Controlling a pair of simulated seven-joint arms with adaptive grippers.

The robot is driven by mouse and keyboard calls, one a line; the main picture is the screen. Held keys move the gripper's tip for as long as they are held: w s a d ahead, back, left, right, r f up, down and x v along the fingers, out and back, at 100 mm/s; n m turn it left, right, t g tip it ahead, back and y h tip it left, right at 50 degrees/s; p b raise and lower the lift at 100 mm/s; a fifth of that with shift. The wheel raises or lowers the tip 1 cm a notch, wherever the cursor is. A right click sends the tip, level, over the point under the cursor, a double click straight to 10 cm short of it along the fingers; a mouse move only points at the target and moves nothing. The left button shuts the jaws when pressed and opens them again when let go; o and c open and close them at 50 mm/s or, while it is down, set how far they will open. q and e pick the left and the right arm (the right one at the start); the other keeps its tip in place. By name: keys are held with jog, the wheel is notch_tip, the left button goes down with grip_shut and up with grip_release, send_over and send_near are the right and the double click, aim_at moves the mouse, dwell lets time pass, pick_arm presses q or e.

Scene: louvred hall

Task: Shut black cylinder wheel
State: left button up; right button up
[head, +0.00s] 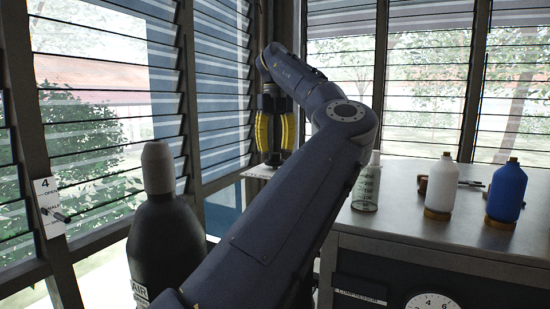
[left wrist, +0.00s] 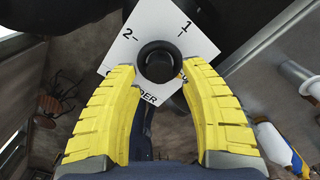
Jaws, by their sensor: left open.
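A dark knob-like wheel (left wrist: 158,62) sits on a white plate (left wrist: 150,20) marked 1, 2 and a partly covered word, in the left wrist view. My left gripper (head: 275,140) points down beyond the bench's far left corner in the head view. Its yellow fingers (left wrist: 160,75) are open, one on each side of the wheel; I cannot tell whether they touch it. A black cylinder (head: 165,245) with a grey cap and an AIR label stands at lower left in the head view. My right gripper is out of view.
A grey bench (head: 400,220) at right holds a clear graduated beaker (head: 367,185), a white bottle (head: 441,185) and a blue bottle (head: 507,190). A gauge (head: 432,302) is on its front. Louvred windows close off the left and back. A spider-like shape (left wrist: 55,100) shows in the wrist view.

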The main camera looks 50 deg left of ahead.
pick_arm(q)
jog(key=shift+r, duration=2.15)
notch_tip(320, 180, up, 7)
jog(key=shift+r, duration=0.2)
